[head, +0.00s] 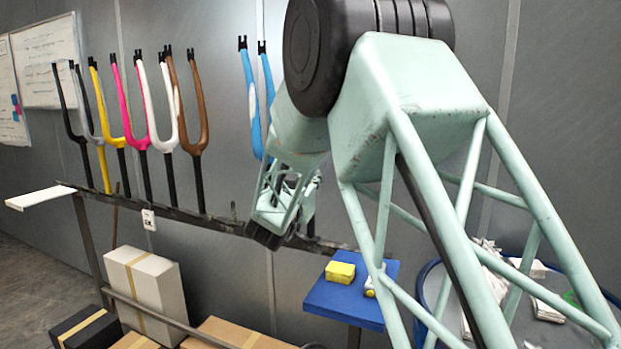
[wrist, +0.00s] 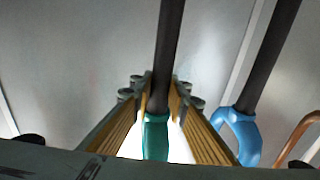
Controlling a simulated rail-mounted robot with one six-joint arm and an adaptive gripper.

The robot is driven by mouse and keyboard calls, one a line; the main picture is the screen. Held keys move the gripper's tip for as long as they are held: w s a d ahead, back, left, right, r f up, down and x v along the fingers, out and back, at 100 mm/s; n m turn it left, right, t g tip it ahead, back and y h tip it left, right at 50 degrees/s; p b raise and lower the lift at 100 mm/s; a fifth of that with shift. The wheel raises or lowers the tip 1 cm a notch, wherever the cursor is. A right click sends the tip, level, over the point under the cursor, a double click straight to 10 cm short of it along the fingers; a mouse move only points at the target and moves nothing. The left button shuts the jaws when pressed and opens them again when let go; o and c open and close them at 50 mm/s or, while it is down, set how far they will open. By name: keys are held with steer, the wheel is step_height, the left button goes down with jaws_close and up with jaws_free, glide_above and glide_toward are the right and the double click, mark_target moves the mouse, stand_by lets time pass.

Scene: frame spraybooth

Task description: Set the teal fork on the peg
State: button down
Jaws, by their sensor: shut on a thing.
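The teal fork (wrist: 156,136) is in the wrist view, with its dark steerer tube (wrist: 168,50) running up the picture. My gripper (wrist: 160,95) is shut on it, with a yellowish-lined jaw on each side. The fork's legs are out of the wrist view. In the head view I cannot make out the fork; my arm covers much of that area. A small upright stub (head: 233,210), perhaps the bare peg, stands on the dark rail (head: 170,208) between the brown fork and my arm.
Yellow (head: 102,115), pink (head: 128,110), white (head: 163,120) and brown (head: 196,115) forks stand on the rail at left. A blue fork (head: 252,105) stands close to my arm, and beside the jaws in the wrist view (wrist: 236,135). Boxes (head: 145,290) lie below.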

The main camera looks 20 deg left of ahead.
steer(key=shift+f, duration=0.2)
steer(key=c, duration=2.5)
jaws_free()
steer(key=shift+o, duration=0.4)
steer(key=shift+f, duration=0.1)
steer(key=s+d, duration=0.1)
steer(key=s, duration=1.1)
steer(key=shift+f, duration=0.35)
steer(key=shift+w+d, duration=0.1)
steer(key=shift+w, duration=0.05)
